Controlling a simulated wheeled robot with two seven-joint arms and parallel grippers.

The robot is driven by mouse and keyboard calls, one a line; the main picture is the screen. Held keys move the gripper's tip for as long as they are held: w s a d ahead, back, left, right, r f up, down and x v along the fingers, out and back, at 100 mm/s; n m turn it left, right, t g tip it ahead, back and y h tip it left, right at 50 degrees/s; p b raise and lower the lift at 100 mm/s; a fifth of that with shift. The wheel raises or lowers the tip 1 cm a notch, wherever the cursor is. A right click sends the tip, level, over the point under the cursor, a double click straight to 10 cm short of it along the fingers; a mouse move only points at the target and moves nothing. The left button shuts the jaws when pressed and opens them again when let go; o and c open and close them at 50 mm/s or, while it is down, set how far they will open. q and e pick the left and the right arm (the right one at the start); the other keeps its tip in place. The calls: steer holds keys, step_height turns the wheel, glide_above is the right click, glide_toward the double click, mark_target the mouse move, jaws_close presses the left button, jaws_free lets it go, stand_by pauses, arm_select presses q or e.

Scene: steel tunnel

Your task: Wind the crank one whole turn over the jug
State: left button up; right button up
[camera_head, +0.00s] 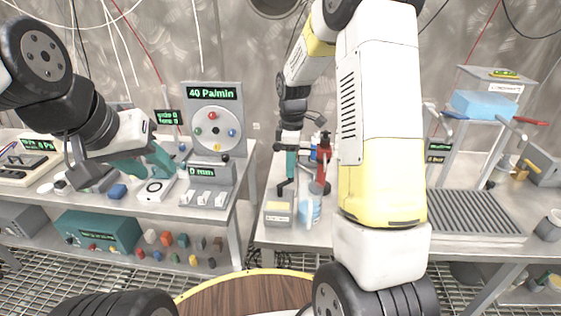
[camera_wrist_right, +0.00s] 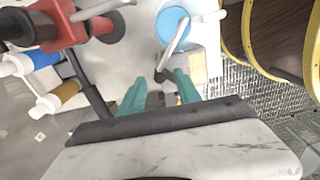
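My left gripper (camera_head: 150,165) hangs over the left bench, fingers apart, seemingly empty.
A grey box with a yellow top (camera_head: 278,212) stands left of the jug. A dial panel (camera_head: 214,125) reading 40 Pa/min stands on the left bench. A ribbed grey plate (camera_head: 476,215) lies right of my right arm, which hides part of the bench. A gap separates the benches.

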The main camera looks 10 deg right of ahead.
mark_target(286, 183)
steer(key=shift+f, duration=1.4)
jaws_close()
steer(key=shift+s+d+m, duration=0.15)
steer(key=shift+s+m, duration=0.1)
steer(key=shift+m, duration=0.55)
jaws_free()
steer(key=shift+r, duration=0.1)
